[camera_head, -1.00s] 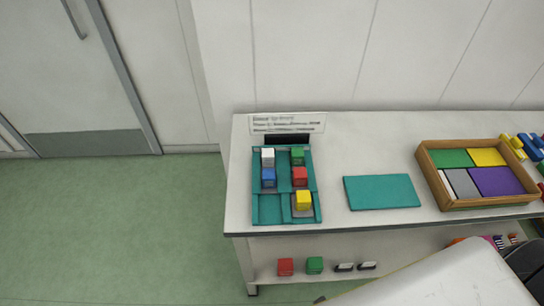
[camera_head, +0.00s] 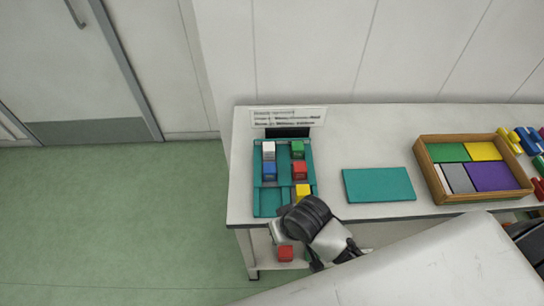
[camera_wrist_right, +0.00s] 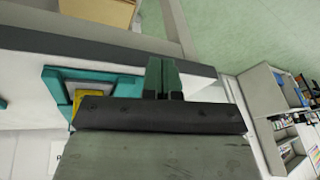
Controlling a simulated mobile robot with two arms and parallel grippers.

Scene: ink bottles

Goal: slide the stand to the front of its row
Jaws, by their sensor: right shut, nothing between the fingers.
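The teal rack (camera_head: 266,203) stands at the left end of the white table, with two columns of coloured ink bottles. A yellow bottle (camera_head: 302,190) is in the front of the right column, partly behind my right arm. The grey stand beneath it is hidden in the head view. In the right wrist view, a grey patch (camera_wrist_right: 72,88), likely the stand, shows inside the teal rack edge (camera_wrist_right: 100,77) beside a sliver of yellow. My right gripper (camera_wrist_right: 163,65) is shut and empty, in front of the rack corner; contact cannot be told. My left gripper is not in view.
Behind the yellow bottle are red (camera_head: 299,171) and green (camera_head: 297,150) bottles; white (camera_head: 268,150) and blue (camera_head: 269,171) ones stand left. A teal mat (camera_head: 379,185) and wooden tray (camera_head: 436,186) lie right.

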